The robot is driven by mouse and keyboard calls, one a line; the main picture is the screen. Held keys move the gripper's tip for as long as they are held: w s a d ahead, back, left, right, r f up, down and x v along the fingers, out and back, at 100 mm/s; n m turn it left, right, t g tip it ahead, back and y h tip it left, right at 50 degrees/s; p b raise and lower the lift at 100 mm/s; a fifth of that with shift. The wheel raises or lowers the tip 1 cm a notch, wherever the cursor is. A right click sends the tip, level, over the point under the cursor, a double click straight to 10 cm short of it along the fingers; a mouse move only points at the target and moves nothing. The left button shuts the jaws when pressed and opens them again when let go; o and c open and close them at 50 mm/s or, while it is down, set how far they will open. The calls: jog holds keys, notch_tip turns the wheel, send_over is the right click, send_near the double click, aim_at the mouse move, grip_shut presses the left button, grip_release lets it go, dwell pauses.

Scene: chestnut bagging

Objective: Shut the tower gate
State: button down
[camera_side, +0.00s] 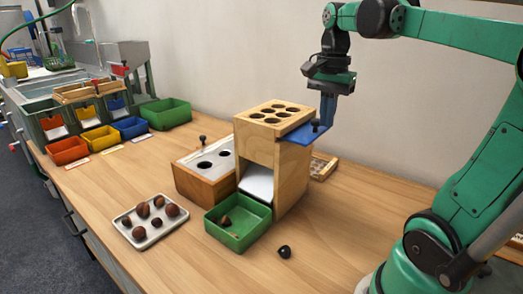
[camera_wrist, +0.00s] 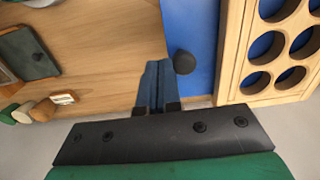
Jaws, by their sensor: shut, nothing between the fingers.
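The wooden tower (camera_side: 262,150) stands mid-bench, with round holes in its top. Its blue gate (camera_side: 302,134) sticks out on the right side below the top, with a black knob (camera_side: 315,125) near its outer end. In the wrist view the blue gate (camera_wrist: 196,35) shows beside the tower top (camera_wrist: 232,60), and blue shows through the holes. My gripper (camera_side: 326,120) is shut and empty, fingers pointing down just beyond the knob. In the wrist view the fingers (camera_wrist: 155,88) are beside the knob (camera_wrist: 183,62), on its outer side; I cannot tell whether they touch.
A green bin (camera_side: 238,222) with brown pieces sits at the tower's foot. A wooden box with a holed top (camera_side: 205,165) stands left of it. A pale tray (camera_side: 150,222) holds several chestnuts. A dark round object (camera_side: 284,252) lies loose. Coloured bins (camera_side: 100,138) stand at left.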

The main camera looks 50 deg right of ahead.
notch_tip(320, 180, up, 7)
jog(key=s, duration=0.2)
dwell(0.8)
jog(key=w+a+f+n+t, duration=0.2)
jog(key=a+f+n+t, duration=0.1)
jog(key=a+f+n, duration=0.4)
jog(key=w+a+f+n+t, duration=0.3)
jog(key=a+f+n, duration=0.5)
jog(key=n, duration=0.3)
jog(key=shift+w+f+t, duration=0.35)
jog(key=shift+f+t, duration=0.1)
jog(key=shift+t, duration=0.15)
